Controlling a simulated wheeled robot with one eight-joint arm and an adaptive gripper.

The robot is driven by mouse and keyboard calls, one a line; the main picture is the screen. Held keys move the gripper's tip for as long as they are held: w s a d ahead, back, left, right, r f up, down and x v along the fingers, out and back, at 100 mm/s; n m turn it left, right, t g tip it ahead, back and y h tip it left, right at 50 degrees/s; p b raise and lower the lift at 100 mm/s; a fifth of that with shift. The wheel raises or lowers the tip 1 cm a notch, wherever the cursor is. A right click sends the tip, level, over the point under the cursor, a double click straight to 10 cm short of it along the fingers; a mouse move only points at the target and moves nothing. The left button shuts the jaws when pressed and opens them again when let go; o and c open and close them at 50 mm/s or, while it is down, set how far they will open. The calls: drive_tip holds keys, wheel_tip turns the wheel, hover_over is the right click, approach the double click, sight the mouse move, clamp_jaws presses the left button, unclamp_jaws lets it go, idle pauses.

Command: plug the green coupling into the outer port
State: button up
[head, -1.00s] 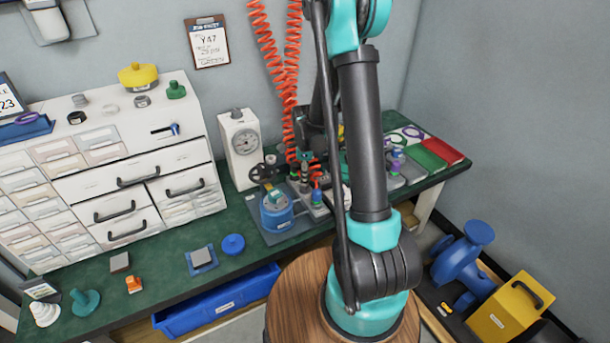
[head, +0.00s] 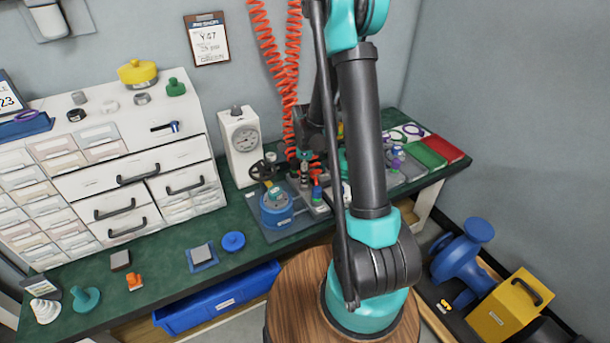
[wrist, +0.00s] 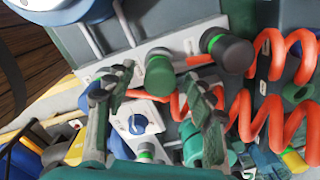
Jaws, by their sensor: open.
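In the wrist view a green capped coupling (wrist: 158,78) stands on a pale grey strip (wrist: 140,58), between and just beyond my fingertips. My gripper (wrist: 160,92) is open, one finger on each side of it, and I see no firm contact. A darker cap with a bright green ring (wrist: 228,52) stands to its right on the strip, and a blue one (wrist: 88,98) is by the left finger. Another green part (wrist: 193,150) is partly hidden by the right finger. I cannot tell which fitting is the outer port. In the head view my arm largely hides the gripper.
Orange coiled hoses (wrist: 245,118) run close to the right finger. A blue dial (wrist: 138,124) lies below the strip. In the head view a blue round vessel (head: 277,210) stands left of the work spot, with a white gauge box (head: 240,150) behind it.

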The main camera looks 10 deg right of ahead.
wheel_tip(320, 180, up, 12)
drive_tip(key=shift+s, duration=0.15)
idle(0.4)
drive_tip(key=shift+f, duration=0.1)
drive_tip(key=s+d+n+t, duration=0.2)
drive_tip(key=s+n, duration=0.8)
drive_tip(key=s, duration=0.1)
drive_tip(key=s+d+n+t, duration=0.2)
drive_tip(key=s+n, duration=0.8)
drive_tip(key=shift+s+f+n, duration=0.25)
drive_tip(key=shift+s+n, duration=0.1)
drive_tip(key=shift+n, duration=0.05)
